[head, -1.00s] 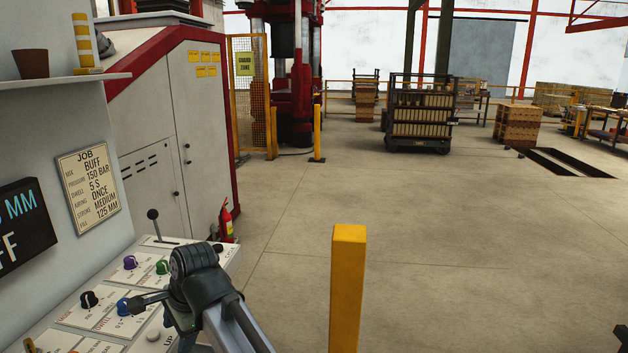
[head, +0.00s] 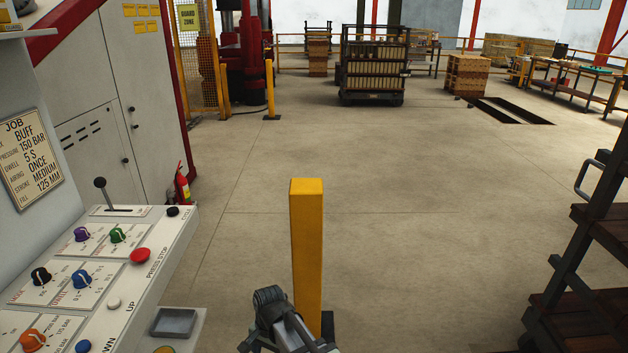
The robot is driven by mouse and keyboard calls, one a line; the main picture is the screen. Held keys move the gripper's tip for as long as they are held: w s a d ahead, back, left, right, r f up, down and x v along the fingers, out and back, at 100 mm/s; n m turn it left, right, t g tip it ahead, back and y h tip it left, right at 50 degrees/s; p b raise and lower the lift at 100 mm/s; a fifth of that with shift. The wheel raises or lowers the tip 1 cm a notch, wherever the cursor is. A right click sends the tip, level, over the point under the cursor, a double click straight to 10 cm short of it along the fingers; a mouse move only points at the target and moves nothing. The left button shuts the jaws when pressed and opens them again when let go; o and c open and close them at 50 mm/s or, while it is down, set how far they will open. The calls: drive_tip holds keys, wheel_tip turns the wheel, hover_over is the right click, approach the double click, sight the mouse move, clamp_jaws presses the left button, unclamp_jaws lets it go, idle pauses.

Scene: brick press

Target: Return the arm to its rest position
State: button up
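My arm's end shows at the bottom middle of the head view, with my gripper (head: 252,345) at the lower edge, left of the base of a yellow post. The fingers are small and partly cut off by the frame, so I cannot tell whether they are open or shut. The gripper is to the right of the control panel (head: 130,268) and apart from it. The panel carries purple, green, black, blue and orange knobs, a lever (head: 104,192) and a red press stop button (head: 140,255).
A yellow post (head: 307,245) stands close behind my arm. A dark rack with wooden shelves (head: 590,235) is at the right. A small grey tray (head: 174,322) sits at the panel's right edge. Open concrete floor lies beyond, with a brick cart (head: 375,65) at the back.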

drive_tip(key=s+d+f+n+g, duration=0.1)
drive_tip(key=s+d+f, duration=0.2)
drive_tip(key=d+f, duration=0.25)
drive_tip(key=s+d+f+g+h, duration=0.1)
drive_tip(key=s+d+f, duration=0.2)
drive_tip(key=d+f, duration=0.25)
drive_tip(key=s+d+f+n+g, duration=0.1)
drive_tip(key=s+d+f, duration=0.2)
drive_tip(key=d+f, duration=0.3)
drive_tip(key=s+d+f+n+g, duration=0.1)
drive_tip(key=s+d+f, duration=0.4)
drive_tip(key=s, duration=0.4)
drive_tip(key=s+d+f+n+g, duration=0.1)
drive_tip(key=s+d+f, duration=0.4)
drive_tip(key=s, duration=0.5)
drive_tip(key=d, duration=0.2)
drive_tip(key=shift+s+d+n+g, duration=0.15)
drive_tip(key=shift+d+n+g, duration=0.15)
drive_tip(key=shift+n+g, duration=0.1)
